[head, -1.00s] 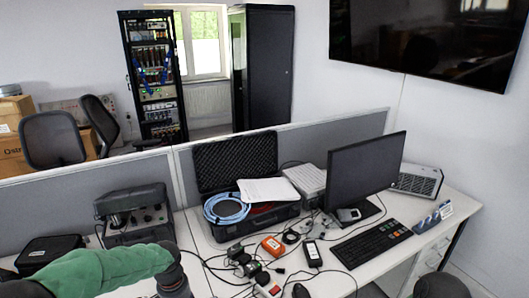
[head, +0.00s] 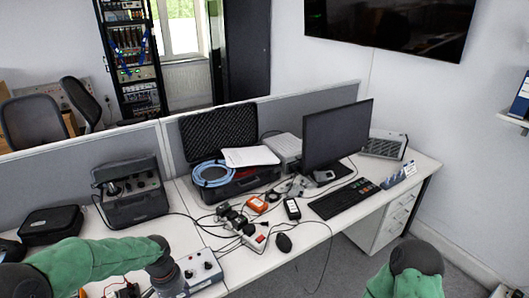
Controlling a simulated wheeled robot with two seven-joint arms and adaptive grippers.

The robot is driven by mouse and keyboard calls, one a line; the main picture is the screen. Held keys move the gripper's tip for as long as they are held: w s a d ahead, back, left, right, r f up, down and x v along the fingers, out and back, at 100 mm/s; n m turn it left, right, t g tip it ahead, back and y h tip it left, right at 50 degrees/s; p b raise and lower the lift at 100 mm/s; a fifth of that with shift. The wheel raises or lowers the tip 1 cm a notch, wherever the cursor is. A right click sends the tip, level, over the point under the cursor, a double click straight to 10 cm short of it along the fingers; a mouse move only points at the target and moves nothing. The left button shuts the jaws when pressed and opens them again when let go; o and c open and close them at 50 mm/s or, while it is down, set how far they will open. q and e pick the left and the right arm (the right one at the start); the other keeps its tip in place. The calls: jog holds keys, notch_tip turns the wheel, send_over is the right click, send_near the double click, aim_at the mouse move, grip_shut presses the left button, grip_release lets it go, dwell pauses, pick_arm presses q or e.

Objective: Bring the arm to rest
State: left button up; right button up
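My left arm (head: 95,258), in a green sleeve, comes in from the lower left over the near part of the desk. Its dark joint (head: 160,262) bends down beside a grey box with knobs (head: 203,268), and I cannot tell whether they touch. My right arm (head: 410,275) shows only as a green sleeve with a dark joint at the bottom right, in front of the floor. Both grippers are outside the picture, so their fingers and anything in them are hidden.
The white desk (head: 245,268) carries a dark instrument case (head: 133,200), an open foam-lined case (head: 215,130) with blue cable, a monitor (head: 337,133), a keyboard (head: 343,198) and an orange device (head: 257,203). Loose cables cross the desk. A grey partition (head: 80,180) stands behind.

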pick_arm(q)
jog(key=s+d+f+n+h, duration=0.1)
jog(key=s+d+f+n, duration=0.1)
jog(key=s+d+f, duration=0.6)
jog(key=s+d+f+n+h, duration=0.2)
jog(key=s+d+f, duration=0.6)
jog(key=f, duration=0.6)
jog(key=shift+s+n+t, duration=0.3)
jog(key=shift+n, duration=0.3)
jog(key=shift+d+f, duration=0.1)
dwell(0.4)
